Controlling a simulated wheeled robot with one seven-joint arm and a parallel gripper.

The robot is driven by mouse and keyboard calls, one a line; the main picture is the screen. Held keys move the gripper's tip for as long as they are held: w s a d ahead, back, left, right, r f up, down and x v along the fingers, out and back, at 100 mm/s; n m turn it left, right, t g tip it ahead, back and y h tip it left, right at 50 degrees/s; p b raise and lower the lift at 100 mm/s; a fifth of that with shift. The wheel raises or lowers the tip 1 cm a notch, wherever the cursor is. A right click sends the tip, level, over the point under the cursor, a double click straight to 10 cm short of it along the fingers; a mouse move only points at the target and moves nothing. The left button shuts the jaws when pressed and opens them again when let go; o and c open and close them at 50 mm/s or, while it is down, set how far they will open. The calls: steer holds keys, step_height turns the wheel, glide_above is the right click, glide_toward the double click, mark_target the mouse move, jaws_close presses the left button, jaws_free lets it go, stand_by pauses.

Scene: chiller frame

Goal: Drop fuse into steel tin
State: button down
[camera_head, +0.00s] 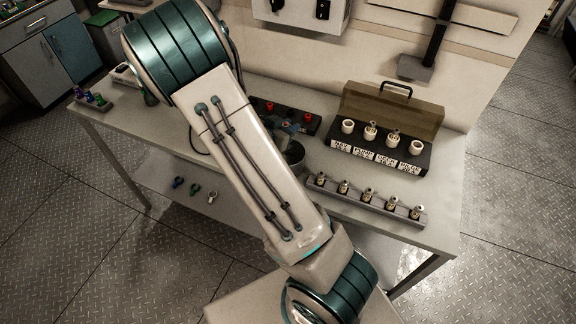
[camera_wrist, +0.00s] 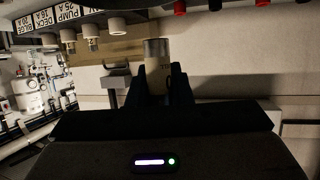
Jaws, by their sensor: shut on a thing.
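My gripper (camera_wrist: 163,78) is shut on a fuse (camera_wrist: 157,52) in the wrist view. The fuse has a beige body and a silver cap, and the cap end sticks up beyond the dark fingers. In the head view my arm hides most of the gripper, and the held fuse cannot be made out there. I cannot tell the exact gap between the fuse and the tin.
A black fuse box (camera_head: 380,148) with white sockets, labels and an open lid stands right of the tin. A grey rail (camera_head: 365,201) with several fuses lies along the bench (camera_head: 443,222) front. A dark block with red caps (camera_head: 270,106) is behind my arm.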

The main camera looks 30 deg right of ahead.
steer(key=shift+f, duration=0.35)
steer(key=c, duration=1.2)
jaws_free()
steer(key=shift+c, duration=0.2)
steer(key=shift+a, duration=0.1)
steer(key=v, duration=1.3)
steer(key=shift+a+r+b, duration=0.25)
steer(key=shift+a+b, duration=0.05)
steer(key=shift+b, duration=0.05)
steer(key=shift+s, duration=0.1)
